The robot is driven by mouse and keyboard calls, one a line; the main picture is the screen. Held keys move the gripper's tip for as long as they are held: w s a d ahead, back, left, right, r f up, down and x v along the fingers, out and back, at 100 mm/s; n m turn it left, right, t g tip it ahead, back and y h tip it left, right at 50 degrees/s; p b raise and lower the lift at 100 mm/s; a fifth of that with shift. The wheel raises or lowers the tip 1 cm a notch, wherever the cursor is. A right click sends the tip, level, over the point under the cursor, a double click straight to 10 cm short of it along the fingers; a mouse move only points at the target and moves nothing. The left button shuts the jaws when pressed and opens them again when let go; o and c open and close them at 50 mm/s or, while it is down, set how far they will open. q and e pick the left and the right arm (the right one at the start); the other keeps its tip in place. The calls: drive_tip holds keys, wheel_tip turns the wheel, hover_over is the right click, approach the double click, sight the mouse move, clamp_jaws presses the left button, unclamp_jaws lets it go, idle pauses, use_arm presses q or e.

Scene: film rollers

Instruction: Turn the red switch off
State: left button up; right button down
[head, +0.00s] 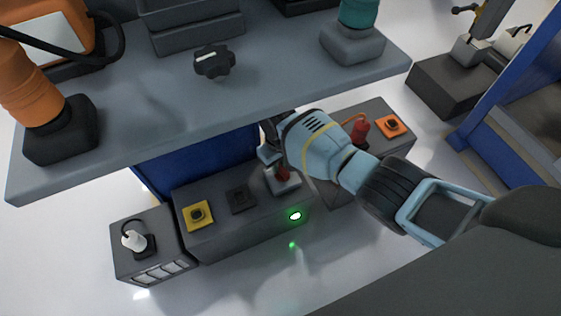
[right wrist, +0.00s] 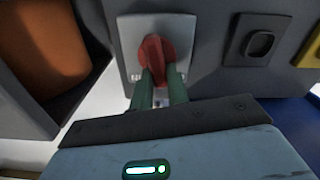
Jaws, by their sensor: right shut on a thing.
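The red switch (right wrist: 155,56) is a red rotary knob on a light grey plate (right wrist: 130,32), seen from close up in the right wrist view. In the head view the red switch (head: 283,175) shows on top of the dark grey box, partly covered by my right gripper. My right gripper (head: 271,158) reaches down to it from the right. In the right wrist view its two greenish fingers (right wrist: 161,90) are shut on the red knob, one on each side. The exact angle of the knob is hard to tell. My left gripper is not in view.
A grey shelf (head: 180,120) overhangs behind my gripper.

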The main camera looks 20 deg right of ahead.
drive_tip(key=n, duration=0.3)
drive_tip(key=shift+s+a, duration=0.15)
drive_tip(key=shift+a, duration=0.15)
drive_tip(key=shift+s+a+n, duration=0.1)
drive_tip(key=shift+n, duration=1.5)
drive_tip(key=c, duration=1.4)
unclamp_jaws()
drive_tip(key=shift+o, duration=0.2)
drive_tip(key=shift+r+p, duration=0.1)
drive_tip(key=shift+p, duration=0.2)
